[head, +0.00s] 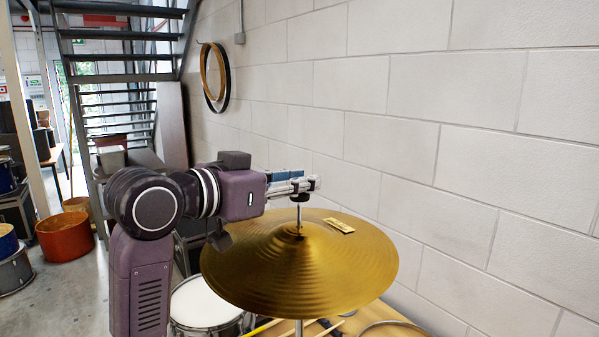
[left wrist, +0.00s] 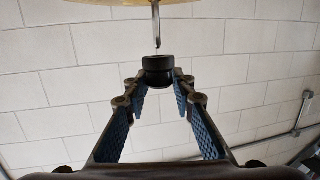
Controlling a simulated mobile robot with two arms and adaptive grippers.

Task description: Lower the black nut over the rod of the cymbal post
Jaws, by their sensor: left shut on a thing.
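The black nut (head: 300,197) is held at the fingertips of my left gripper (head: 304,185), above the gold cymbal (head: 290,265). The thin metal rod (head: 299,215) of the cymbal post rises from the middle of the cymbal, and its upper end is just under the nut. In the left wrist view the nut (left wrist: 158,71) sits between the blue-padded fingers. My right gripper is in neither view.
A white-headed drum (head: 203,303) and drumsticks (head: 262,327) lie below the cymbal. A pale block wall (head: 470,130) stands close behind and to the right. A small yellow label (head: 339,225) is on the cymbal. The air around the nut is clear.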

